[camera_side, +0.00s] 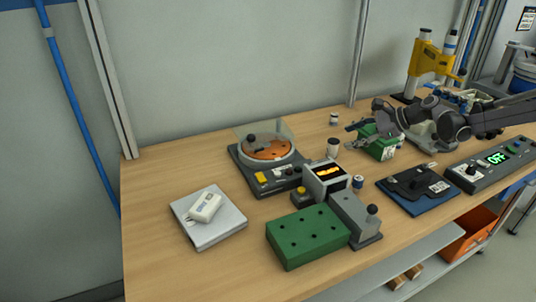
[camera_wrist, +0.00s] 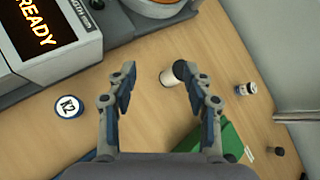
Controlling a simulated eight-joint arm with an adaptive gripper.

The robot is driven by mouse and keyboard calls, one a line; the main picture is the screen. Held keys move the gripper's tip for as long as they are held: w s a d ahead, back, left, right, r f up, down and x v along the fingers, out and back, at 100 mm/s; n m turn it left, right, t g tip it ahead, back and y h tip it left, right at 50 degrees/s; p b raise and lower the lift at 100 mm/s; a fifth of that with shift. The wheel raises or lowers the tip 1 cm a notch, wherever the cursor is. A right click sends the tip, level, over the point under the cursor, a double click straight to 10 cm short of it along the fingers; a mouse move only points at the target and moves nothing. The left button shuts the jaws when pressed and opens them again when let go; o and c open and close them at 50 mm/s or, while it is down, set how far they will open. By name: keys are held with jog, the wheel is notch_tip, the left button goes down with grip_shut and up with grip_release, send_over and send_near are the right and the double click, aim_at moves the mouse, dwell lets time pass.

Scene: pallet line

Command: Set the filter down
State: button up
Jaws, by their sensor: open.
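No object in view is clearly marked as the filter. A white block with a small label (camera_side: 205,207) lies on a light grey plate (camera_side: 222,224) at the left of the table, far from my gripper. My gripper (camera_side: 358,127) is at the back right above the table; in the wrist view its two fingers (camera_wrist: 155,76) are spread, with nothing visibly held. A white cylinder with a dark cap (camera_wrist: 169,79) shows near the right fingertip, apparently on the table below; it stands upright in the side view (camera_side: 332,149).
A green box (camera_side: 383,150) sits below my gripper. A device with a clear lid (camera_side: 265,150), a lit display (camera_side: 327,171) and a green block with holes (camera_side: 307,236) fill the middle. A small round K2 piece (camera_wrist: 69,106) stands nearby.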

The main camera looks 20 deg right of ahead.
jog(key=s+a+r+n+g+h, duration=0.1)
jog(key=s+a+r+n, duration=0.35)
jog(key=s+n, duration=0.2)
jog(key=s+a+f+n+h, duration=0.1)
jog(key=s+n+h, duration=0.1)
jog(key=s+n, duration=0.6)
jog(key=s+a+f+n+h, duration=0.1)
jog(key=s+a+n+h, duration=0.1)
jog(key=s+n, duration=0.6)
jog(key=s+h, duration=0.1)
jog(key=s, duration=0.6)
jog(key=shift+s+a+f, duration=0.15)
jog(key=shift+f, duration=0.15)
jog(key=shift+n, duration=0.25)
